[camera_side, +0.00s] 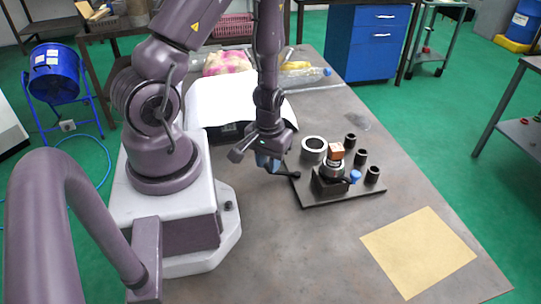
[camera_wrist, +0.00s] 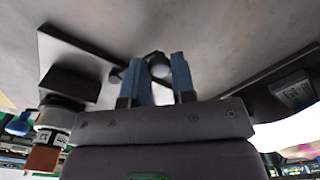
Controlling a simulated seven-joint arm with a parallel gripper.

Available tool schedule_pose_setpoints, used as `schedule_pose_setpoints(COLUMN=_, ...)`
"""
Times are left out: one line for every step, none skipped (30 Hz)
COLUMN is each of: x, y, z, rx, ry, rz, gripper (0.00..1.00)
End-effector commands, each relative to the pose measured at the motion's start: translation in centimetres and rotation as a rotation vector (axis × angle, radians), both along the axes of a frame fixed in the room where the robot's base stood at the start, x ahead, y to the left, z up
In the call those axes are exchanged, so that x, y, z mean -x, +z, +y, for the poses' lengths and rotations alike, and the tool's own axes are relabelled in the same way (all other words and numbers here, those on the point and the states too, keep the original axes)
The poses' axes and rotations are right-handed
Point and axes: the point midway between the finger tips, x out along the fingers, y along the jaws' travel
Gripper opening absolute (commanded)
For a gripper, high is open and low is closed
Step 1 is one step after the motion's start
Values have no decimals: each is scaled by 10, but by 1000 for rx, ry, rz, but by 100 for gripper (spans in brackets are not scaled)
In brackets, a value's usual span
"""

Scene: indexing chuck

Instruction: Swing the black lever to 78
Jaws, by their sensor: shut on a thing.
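The chuck (camera_side: 330,183) is a black block with a ringed collar on a dark base plate (camera_side: 340,197); a brown cube (camera_side: 336,149) sits on top. In the wrist view its collar (camera_wrist: 62,112) shows at the left with white markings I cannot read. The black lever (camera_side: 296,175) shows as a dark rod with a rounded end at the plate's left edge. My gripper (camera_side: 268,163) is low at the plate's left side. In the wrist view its two blue fingers (camera_wrist: 160,78) are shut on the black lever, whose rounded end (camera_wrist: 157,60) shows between them; the fingers hide part of it.
A blue knob (camera_side: 355,176) is on the chuck's right side. A tan sheet (camera_side: 418,252) lies at the front right. The table right of the plate is clear.

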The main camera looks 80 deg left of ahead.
Motion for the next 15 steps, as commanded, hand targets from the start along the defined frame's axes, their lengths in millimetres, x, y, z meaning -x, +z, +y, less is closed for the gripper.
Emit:
schedule_pose_setpoints(x=0, y=1, z=-2, rx=-1, ry=28, rz=-3, gripper=0)
schedule_pose_setpoints(x=1, y=1, z=-3, rx=-2, ry=45, rz=-3, gripper=0)
schedule_pose_setpoints(x=1, y=1, z=-4, rx=-2, ry=64, rz=-3, gripper=0)
schedule_pose_setpoints(x=1, y=1, z=-5, rx=-1, ry=77, rz=-1, gripper=0)
schedule_pose_setpoints(x=2, y=1, z=-6, rx=-1, ry=89, rz=-1, gripper=0)
schedule_pose_setpoints(x=2, y=1, z=-6, rx=-2, ry=103, rz=-1, gripper=0)
schedule_pose_setpoints(x=2, y=1, z=-7, rx=-2, ry=114, rz=-1, gripper=0)
schedule_pose_setpoints(x=2, y=1, z=-8, rx=-2, ry=124, rz=-1, gripper=0)
schedule_pose_setpoints(x=3, y=1, z=-8, rx=-2, ry=133, rz=-1, gripper=0)
schedule_pose_setpoints(x=3, y=1, z=-9, rx=-2, ry=139, rz=-1, gripper=0)
schedule_pose_setpoints(x=3, y=1, z=-9, rx=-2, ry=144, rz=-2, gripper=0)
schedule_pose_setpoints(x=3, y=1, z=-9, rx=-2, ry=150, rz=-2, gripper=0)
schedule_pose_setpoints(x=3, y=1, z=-10, rx=-2, ry=154, rz=-2, gripper=0)
schedule_pose_setpoints(x=3, y=1, z=-10, rx=-2, ry=157, rz=-2, gripper=0)
schedule_pose_setpoints(x=3, y=1, z=-10, rx=-2, ry=160, rz=-2, gripper=0)
